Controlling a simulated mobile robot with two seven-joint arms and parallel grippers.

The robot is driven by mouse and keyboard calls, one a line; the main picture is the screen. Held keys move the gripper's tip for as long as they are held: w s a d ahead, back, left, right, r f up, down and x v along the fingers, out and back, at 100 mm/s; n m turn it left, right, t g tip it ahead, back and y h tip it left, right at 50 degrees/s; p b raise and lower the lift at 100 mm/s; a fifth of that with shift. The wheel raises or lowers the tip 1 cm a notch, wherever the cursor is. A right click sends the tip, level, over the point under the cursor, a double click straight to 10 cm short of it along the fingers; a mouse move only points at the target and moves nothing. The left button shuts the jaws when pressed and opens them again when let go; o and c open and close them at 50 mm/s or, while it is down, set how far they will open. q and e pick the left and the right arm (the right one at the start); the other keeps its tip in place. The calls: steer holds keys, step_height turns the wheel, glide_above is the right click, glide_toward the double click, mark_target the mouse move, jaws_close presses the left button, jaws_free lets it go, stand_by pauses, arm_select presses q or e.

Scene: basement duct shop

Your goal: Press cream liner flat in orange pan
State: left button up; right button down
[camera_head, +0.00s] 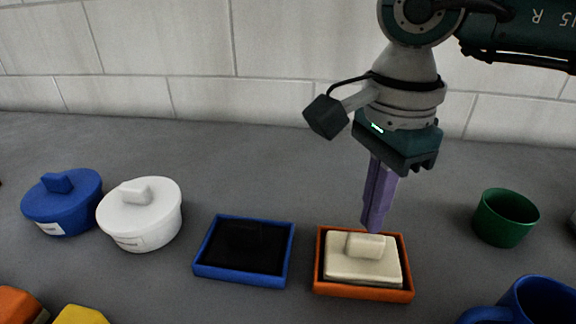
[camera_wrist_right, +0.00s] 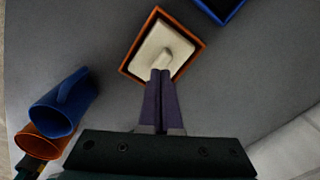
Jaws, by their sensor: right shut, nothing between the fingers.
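The orange pan (camera_head: 362,291) sits on the grey counter at the lower middle right in the head view. The cream liner (camera_head: 350,269), a square slab with a raised block on top, lies inside it; I cannot tell whether it is fully flat. My right gripper (camera_head: 374,229) is shut and empty, its purple fingers pointing down over the back right of the liner's block. In the wrist view the fingertips (camera_wrist_right: 160,72) overlap the near edge of the cream liner (camera_wrist_right: 149,50) in the orange pan (camera_wrist_right: 128,67); contact is unclear. My left gripper is not in view.
A blue pan (camera_head: 208,273) with a black inside stands left of the orange pan. White (camera_head: 150,222) and blue (camera_head: 62,210) lidded pots stand farther left. A green cup (camera_head: 505,218) and a blue mug (camera_head: 535,303) are on the right. A block wall (camera_head: 160,60) runs behind.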

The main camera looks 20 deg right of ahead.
mark_target(367, 236)
steer(key=shift+f, duration=0.2)
stand_by(0.6)
steer(key=shift+f+b, duration=0.6)
steer(key=shift+b, duration=0.2)
steer(key=shift+f, duration=0.15)
stand_by(1.3)
step_height(367, 236, up, 3)
steer(key=shift+f+p, duration=0.1)
steer(key=shift+p, duration=0.75)
step_height(367, 236, up, 5)
steer(key=p, duration=0.3)
steer(key=shift+r+p, duration=0.2)
steer(key=shift+p, duration=0.15)
